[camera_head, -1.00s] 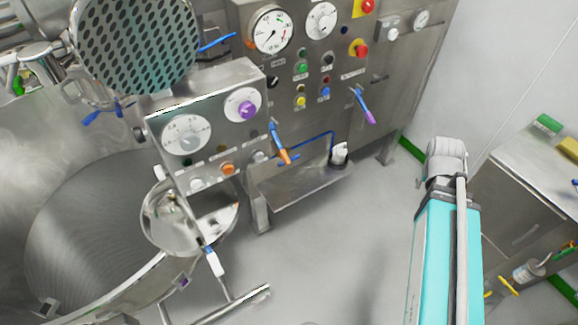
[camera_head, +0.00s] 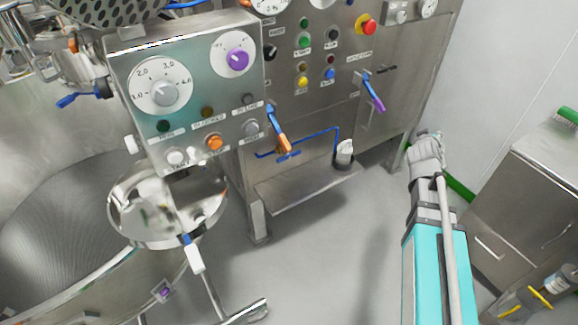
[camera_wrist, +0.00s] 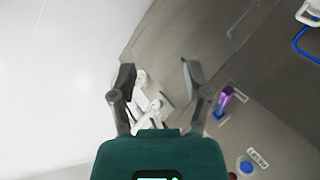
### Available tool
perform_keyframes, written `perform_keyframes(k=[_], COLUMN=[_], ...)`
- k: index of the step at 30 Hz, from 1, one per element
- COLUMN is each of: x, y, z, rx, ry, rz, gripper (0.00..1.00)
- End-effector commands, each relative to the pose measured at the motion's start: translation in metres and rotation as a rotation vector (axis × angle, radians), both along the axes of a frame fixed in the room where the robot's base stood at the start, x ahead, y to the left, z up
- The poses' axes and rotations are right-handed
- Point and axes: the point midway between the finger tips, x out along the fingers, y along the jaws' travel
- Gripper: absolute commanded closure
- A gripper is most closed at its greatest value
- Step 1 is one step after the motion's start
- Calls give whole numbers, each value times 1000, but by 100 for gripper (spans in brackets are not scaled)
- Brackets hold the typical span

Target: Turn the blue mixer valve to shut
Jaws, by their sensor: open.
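Several blue handles show in the head view, and I cannot tell for sure which is the mixer valve. A blue lever with an orange end (camera_head: 278,130) slants down beside the dial box. A blue lever with a purple end (camera_head: 373,92) hangs on the steel cabinet to the right. A blue handle (camera_head: 80,98) sticks out at the far left, by the mixer bowl.
The dial box (camera_head: 190,105) stands out in front of the cabinet (camera_head: 415,55). A steel shelf (camera_head: 305,188) juts out low, with a blue pipe (camera_head: 318,132) above it. A side cabinet (camera_head: 525,220) stands at right. Open floor (camera_head: 330,270) lies between.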

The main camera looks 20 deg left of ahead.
Motion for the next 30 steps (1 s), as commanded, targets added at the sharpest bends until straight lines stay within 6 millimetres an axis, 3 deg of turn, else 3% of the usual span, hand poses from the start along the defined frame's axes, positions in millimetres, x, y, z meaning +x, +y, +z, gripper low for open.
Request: perform_keyframes(k=[1, 15, 30], x=[8, 40, 30], y=[8, 92, 202], z=[-12, -37, -97], rx=[-22, -225, -414], ry=[-36, -351, -611], rz=[33, 377, 821], gripper=[38, 38, 38])
